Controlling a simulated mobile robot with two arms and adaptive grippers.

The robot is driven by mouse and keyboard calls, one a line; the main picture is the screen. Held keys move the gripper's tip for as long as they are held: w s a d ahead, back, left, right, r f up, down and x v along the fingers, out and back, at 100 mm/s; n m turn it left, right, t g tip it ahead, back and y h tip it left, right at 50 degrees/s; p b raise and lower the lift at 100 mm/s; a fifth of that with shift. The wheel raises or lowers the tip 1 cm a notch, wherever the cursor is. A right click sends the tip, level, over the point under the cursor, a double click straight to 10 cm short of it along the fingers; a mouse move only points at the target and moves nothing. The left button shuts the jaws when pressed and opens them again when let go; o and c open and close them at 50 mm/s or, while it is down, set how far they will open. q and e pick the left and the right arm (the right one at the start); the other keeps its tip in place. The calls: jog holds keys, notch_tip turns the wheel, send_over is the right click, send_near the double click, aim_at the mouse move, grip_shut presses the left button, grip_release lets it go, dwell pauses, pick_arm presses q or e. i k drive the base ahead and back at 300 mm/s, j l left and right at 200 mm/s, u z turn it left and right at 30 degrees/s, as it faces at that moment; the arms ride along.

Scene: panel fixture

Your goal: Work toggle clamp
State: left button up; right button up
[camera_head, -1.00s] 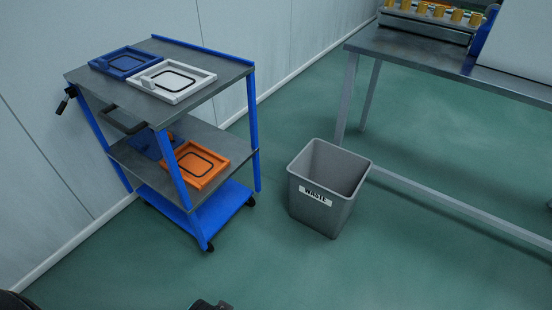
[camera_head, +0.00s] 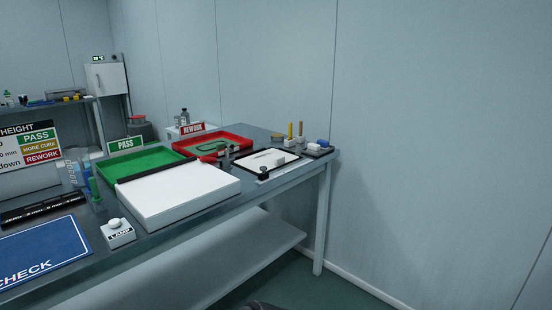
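A fixture plate (camera_head: 284,160) with a white face and dark outline lies at the right end of the grey bench. A small dark knobbed part (camera_head: 263,173) stands at its front edge, and a small upright grey part (camera_head: 227,156) stands at its left. Either may belong to a toggle clamp; they are too small to tell, and so is any handle position. A white block sits on the plate. Neither gripper can be made out; only a dark rounded shape shows at the bottom edge.
On the bench (camera_head: 160,238) are a white flat box (camera_head: 178,193), a green PASS tray (camera_head: 146,163), a red REWORK tray (camera_head: 213,144), a LAMP button box (camera_head: 118,235) and a blue CHECK mat (camera_head: 42,253). A wall stands right of the bench. Some floor shows below.

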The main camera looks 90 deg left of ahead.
aim_at(202, 160)
jog(key=u, duration=3.2)
jog(key=i+z, duration=0.3)
jog(key=i+j, duration=0.05)
